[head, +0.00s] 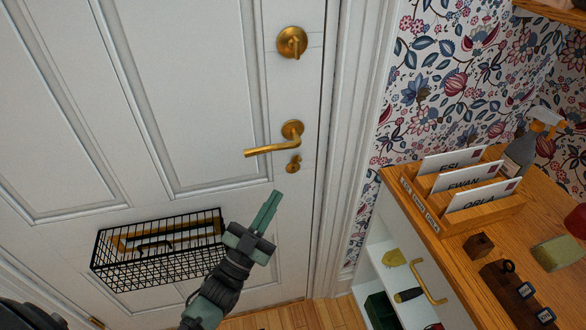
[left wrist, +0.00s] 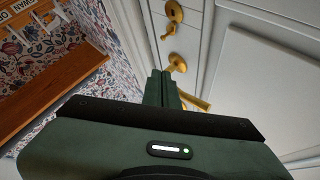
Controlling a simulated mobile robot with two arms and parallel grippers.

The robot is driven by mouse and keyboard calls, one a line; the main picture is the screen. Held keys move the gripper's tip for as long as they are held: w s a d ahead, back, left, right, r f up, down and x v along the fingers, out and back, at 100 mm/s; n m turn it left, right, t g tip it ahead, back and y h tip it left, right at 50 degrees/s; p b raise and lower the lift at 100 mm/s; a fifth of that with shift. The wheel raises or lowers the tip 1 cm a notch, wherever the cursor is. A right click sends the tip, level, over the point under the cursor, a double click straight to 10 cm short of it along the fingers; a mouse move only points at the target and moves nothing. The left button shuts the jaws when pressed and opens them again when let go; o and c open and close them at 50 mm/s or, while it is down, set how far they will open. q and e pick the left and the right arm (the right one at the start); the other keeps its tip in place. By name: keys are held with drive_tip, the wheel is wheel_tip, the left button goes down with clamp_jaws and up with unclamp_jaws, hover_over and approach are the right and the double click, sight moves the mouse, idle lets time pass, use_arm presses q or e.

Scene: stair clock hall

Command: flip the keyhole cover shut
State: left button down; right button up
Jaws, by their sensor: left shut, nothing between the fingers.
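The keyhole cover (head: 293,164) is a small brass piece on the white door (head: 230,90), just below the brass lever handle (head: 271,142). It is too small to tell how far it is swung aside. My left gripper (head: 272,201) is shut and empty, its green fingers pointing up in the head view, below the cover and apart from it in the picture. In the left wrist view, the shut fingers (left wrist: 160,78) lie in front of several brass fittings, and I cannot tell which is the cover. My right gripper is not in view.
A black wire letter basket (head: 160,250) hangs on the door left of my gripper. A brass deadbolt (head: 292,42) sits above the handle. At the right, a wooden-topped cabinet (head: 555,200) carries a letter rack (head: 445,215) with envelopes, a spray bottle (head: 522,150) and a key rack (head: 510,290).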

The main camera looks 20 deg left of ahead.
sight(297, 161)
use_arm(q)
drive_tip(key=w, duration=0.3)
drive_tip(key=w+d+r+p, duration=0.1)
drive_tip(key=w, duration=0.2)
drive_tip(key=w+r, duration=0.1)
drive_tip(key=w, duration=0.2)
drive_tip(key=shift+d, duration=0.25)
